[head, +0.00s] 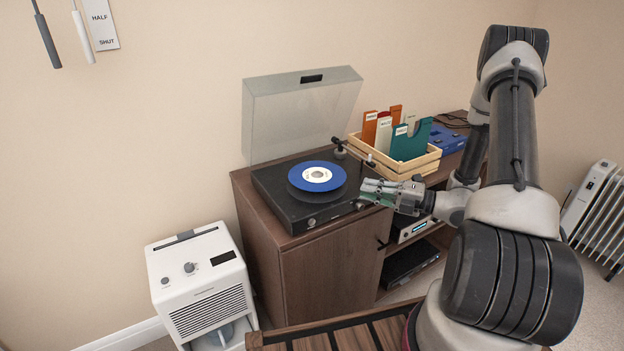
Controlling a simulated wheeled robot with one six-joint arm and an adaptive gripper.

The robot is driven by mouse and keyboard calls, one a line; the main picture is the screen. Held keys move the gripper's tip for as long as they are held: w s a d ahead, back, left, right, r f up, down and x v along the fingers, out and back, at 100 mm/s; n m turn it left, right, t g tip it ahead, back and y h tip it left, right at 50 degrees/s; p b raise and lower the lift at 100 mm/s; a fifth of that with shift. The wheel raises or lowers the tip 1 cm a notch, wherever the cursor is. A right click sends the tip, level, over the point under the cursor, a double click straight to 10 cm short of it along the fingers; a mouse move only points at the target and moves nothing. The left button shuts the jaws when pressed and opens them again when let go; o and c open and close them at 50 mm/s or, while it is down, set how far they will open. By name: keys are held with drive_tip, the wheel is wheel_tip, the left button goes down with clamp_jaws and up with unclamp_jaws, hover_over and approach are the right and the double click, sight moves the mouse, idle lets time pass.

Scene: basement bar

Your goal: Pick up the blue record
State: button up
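The blue record (331,184), with a cream centre label, lies flat on the platter of the black turntable (277,203). The turntable's clear lid (295,118) stands open behind it. My gripper (364,193) is at the right of the turntable, its tips near the deck's right edge and pointing left toward the record. A gap shows between the fingertips and the record. The fingers are small and seen nearly side-on, so I cannot tell how far apart they are. The tonearm (352,154) sits at the back right of the deck.
A wooden crate (433,158) with coloured sleeves stands right of the turntable, close behind my gripper. A blue device (447,139) is beyond it. The brown cabinet (322,283) carries these. A white dehumidifier (203,285) stands at left, a white radiator (594,200) at far right.

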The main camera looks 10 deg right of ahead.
sight(343, 195)
drive_tip(key=shift+m, duration=0.4)
drive_tip(key=x, duration=0.7)
drive_tip(key=shift+a+f, duration=0.1)
drive_tip(key=shift+a, duration=0.4)
clamp_jaws()
